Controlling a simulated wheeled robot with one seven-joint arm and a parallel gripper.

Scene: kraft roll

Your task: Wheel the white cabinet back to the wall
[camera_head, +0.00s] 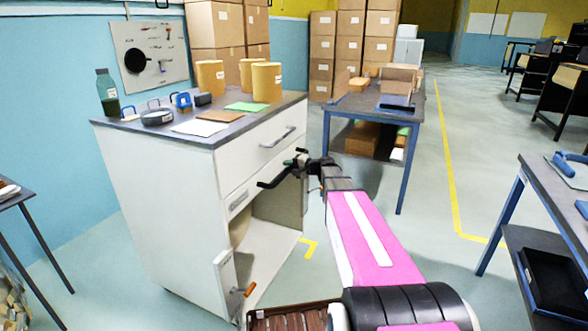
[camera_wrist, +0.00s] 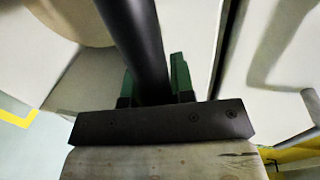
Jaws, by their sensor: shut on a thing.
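The white cabinet (camera_head: 165,205) stands at left centre in the head view, with a grey top (camera_head: 225,127). Floor shows between its left side and the blue wall (camera_head: 50,125). Its lower compartment (camera_head: 270,245) is open, with a tan rounded thing partly visible inside. My gripper (camera_head: 297,158) is at the cabinet's front right, shut on a black bar handle (camera_head: 271,183). In the wrist view the dark bar (camera_wrist: 140,40) runs between the green fingers of my gripper (camera_wrist: 154,82). The cabinet's wheels are not visible.
Kraft rolls (camera_head: 267,83), a green bottle (camera_head: 107,92) and small tools stand on the cabinet top. A blue-legged table (camera_head: 372,103) is behind right, another bench (camera_head: 560,185) at right. A small table (camera_head: 18,197) is at left. Yellow corner tape (camera_head: 311,247) marks the floor.

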